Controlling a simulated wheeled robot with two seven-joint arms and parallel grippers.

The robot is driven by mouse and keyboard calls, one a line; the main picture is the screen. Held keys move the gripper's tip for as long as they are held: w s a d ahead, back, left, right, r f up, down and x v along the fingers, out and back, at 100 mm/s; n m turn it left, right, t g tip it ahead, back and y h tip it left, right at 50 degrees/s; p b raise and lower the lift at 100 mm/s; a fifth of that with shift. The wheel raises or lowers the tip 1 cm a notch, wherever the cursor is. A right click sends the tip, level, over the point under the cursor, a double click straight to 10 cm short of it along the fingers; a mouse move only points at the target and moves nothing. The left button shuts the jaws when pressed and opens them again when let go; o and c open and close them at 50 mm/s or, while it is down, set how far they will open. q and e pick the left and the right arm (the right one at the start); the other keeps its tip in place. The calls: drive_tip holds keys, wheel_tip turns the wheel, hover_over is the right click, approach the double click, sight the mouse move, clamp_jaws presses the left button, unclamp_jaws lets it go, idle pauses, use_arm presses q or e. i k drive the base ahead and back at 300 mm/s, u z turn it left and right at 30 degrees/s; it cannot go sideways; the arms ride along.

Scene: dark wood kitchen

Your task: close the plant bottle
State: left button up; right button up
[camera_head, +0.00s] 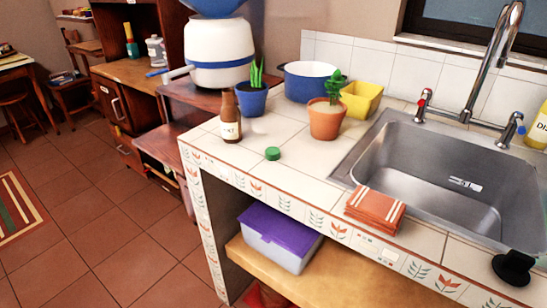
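A small brown bottle (230,117) with a white label stands upright on the tiled counter, near its left end. Its narrow neck points up; the mouth is too small to make out clearly. A round green cap (272,153) lies on the counter to the right of the bottle and nearer the front edge, apart from it. Neither of my grippers is in view.
Folded orange cloths (375,210) lie by the metal sink (450,180). Tiles around the cap are clear.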

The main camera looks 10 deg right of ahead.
sight(230, 117)
drive_tip(key=u, duration=1.8)
drive_tip(key=i, duration=1.8)
drive_tip(key=z, duration=2.65)
